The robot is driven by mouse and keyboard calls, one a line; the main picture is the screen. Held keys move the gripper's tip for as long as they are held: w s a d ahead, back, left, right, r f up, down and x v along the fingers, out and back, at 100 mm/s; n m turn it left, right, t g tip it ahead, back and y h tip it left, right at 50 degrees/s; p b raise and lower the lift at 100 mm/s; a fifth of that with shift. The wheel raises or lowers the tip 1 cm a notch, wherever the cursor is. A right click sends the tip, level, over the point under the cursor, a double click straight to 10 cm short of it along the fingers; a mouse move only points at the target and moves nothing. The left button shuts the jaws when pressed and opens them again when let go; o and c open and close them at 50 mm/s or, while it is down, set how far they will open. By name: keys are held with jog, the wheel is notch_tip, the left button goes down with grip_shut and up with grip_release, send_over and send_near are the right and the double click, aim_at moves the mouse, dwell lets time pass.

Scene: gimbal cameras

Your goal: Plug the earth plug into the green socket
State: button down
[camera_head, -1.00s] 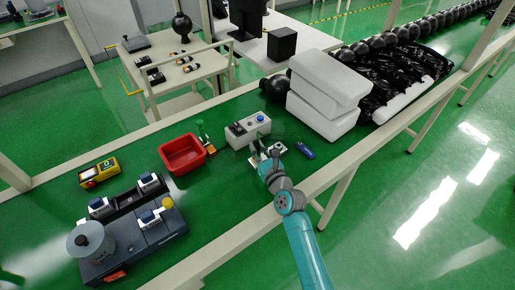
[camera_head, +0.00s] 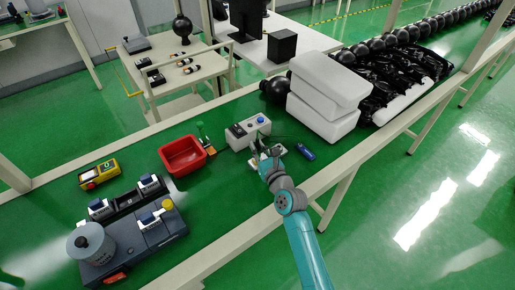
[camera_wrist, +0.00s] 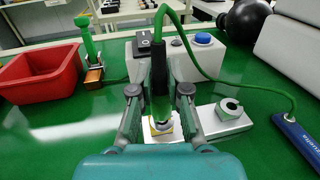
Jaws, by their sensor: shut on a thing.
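My gripper (camera_wrist: 159,92) is shut on the earth plug (camera_wrist: 159,75), a dark upright handle with a green cable (camera_wrist: 215,78) leaving its top. The plug's lower tip is over or in a small metal holder (camera_wrist: 161,130) with a yellow-and-white part; I cannot tell if they touch. Behind it stands the pale socket box (camera_wrist: 203,60), with a black part, a blue button and a small dark green round piece (camera_wrist: 176,42) that may be the green socket. In the head view my gripper (camera_head: 262,160) is just in front of the box (camera_head: 248,132).
A red bin (camera_wrist: 38,74) and a green-handled tool (camera_wrist: 88,45) are left. White blocks (camera_head: 326,95) stand at the back right.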

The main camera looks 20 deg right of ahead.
aim_at(258, 140)
jog(key=shift+r, duration=0.55)
dwell(0.4)
jog(key=shift+r, duration=1.45)
